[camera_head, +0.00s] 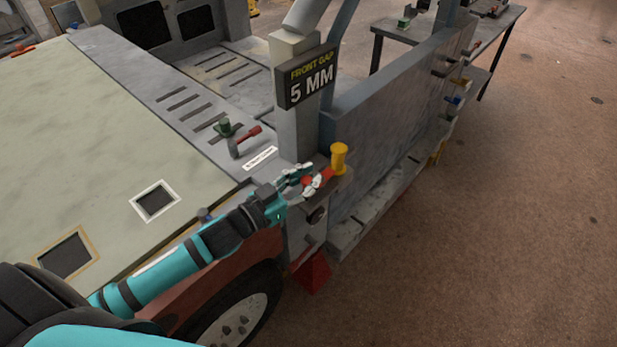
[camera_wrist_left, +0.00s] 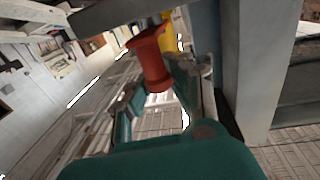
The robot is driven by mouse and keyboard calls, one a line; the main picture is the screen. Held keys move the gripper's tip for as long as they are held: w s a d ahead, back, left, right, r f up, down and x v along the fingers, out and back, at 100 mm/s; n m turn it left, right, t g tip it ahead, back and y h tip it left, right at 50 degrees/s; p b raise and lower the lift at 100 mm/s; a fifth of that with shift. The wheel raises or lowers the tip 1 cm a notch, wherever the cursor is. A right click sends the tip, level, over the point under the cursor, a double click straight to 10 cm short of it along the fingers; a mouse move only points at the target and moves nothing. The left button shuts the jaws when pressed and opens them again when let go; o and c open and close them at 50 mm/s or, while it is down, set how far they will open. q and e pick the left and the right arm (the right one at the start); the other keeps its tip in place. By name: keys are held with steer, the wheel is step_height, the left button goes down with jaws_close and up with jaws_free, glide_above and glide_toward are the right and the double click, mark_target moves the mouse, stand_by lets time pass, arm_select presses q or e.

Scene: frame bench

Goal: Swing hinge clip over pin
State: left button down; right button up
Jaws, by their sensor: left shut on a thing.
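The hinge clip's red part (camera_head: 319,182) is at the corner of the grey frame, below the sign post. My left gripper (camera_head: 307,184) reaches it from the left and is shut on it. The yellow pin (camera_head: 339,158) stands upright with a wider top, just right of the red part. In the left wrist view the red spool-like part (camera_wrist_left: 150,60) is at the far end of my teal fingers (camera_wrist_left: 155,95). The yellow pin (camera_wrist_left: 167,38) shows partly behind it. I cannot tell whether the clip touches the pin. My right gripper is not in view.
A grey post with a "FRONT GAP 5 MM" sign (camera_head: 309,78) rises close behind my gripper. A red-handled clamp (camera_head: 245,140) and a green one (camera_head: 224,127) sit on the frame ledge. A wheel (camera_head: 238,318) is below my arm. Open floor lies at right.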

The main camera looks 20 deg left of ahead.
arm_select(q)
steer(key=c, duration=1.1)
jaws_free()
steer(key=shift+s+a, duration=0.1)
steer(key=v, duration=1.2)
steer(key=shift+f, duration=0.1)
